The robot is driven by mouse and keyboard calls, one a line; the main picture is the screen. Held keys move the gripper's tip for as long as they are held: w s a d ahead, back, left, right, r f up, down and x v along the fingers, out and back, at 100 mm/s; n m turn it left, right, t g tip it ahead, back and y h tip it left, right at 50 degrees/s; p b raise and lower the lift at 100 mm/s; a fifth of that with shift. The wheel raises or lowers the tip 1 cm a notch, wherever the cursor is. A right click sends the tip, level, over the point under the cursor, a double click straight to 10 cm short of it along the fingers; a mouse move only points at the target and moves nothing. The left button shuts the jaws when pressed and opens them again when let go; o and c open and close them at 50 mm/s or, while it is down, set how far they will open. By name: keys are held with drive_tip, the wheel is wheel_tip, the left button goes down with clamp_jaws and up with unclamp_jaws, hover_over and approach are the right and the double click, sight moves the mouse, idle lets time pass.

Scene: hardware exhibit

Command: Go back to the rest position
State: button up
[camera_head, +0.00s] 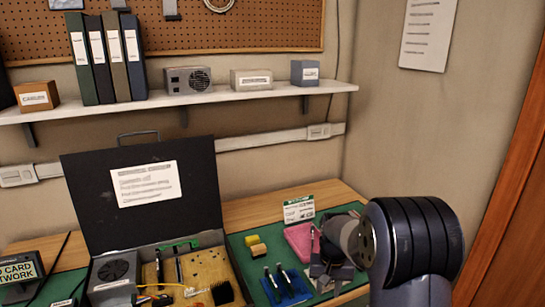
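My arm enters at the lower right, and its large dark joint fills that corner. My gripper (330,268) is a small dark shape at the end of the arm, low over the green mat (245,248) on the table. It lies just right of a blue pad with dark tools and beside a pink item. The arm joint partly hides it, and I cannot make out whether its fingers are apart or hold anything.
An open black case (148,195) with electronic parts stands left of my gripper. A shelf (240,96) with binders runs above.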

drive_tip(key=s+f+n, duration=0.1)
drive_tip(key=s+f, duration=0.6)
drive_tip(key=f, duration=0.1)
drive_tip(key=shift+f, duration=0.35)
drive_tip(key=shift+r, duration=0.1)
